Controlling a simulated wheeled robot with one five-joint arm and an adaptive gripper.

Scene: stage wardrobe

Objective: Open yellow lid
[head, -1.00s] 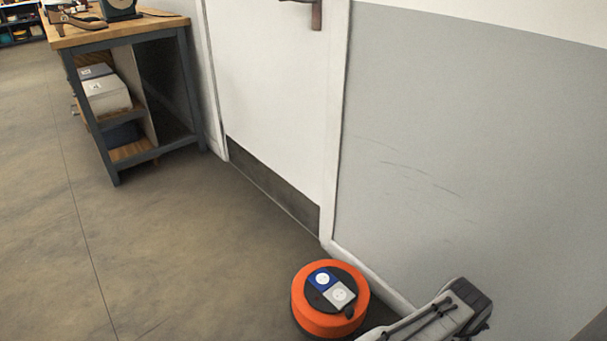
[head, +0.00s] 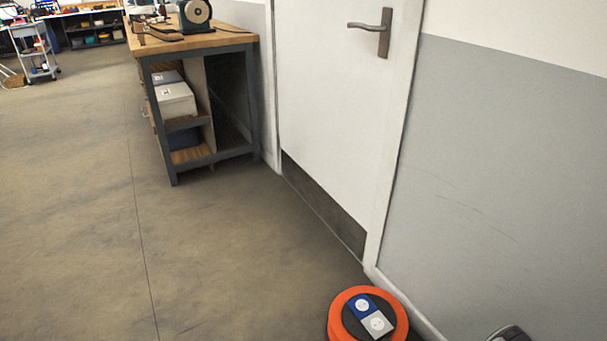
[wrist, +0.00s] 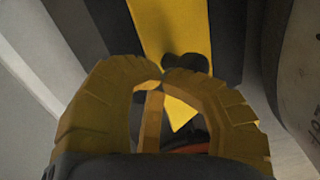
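In the wrist view, my gripper (wrist: 163,80) has two curved, ribbed, dull-yellow fingers whose tips meet or nearly meet, with no object seen between them. A bright yellow surface (wrist: 168,25) runs behind the fingertips, with dark bands beside it; I cannot tell whether it is the lid. A dark rounded knob-like shape (wrist: 186,63) shows just behind the right fingertip. I cannot tell whether it touches. No yellow lid can be made out in the head view, and my gripper is outside it.
A white door (head: 335,110) with a metal handle (head: 374,30) stands shut in the grey-and-white wall (head: 500,160). A wooden-topped workbench (head: 205,42) with boxes on its shelf stands left of the door. A trolley (head: 35,55) is far left. The floor (head: 80,190) at left is clear.

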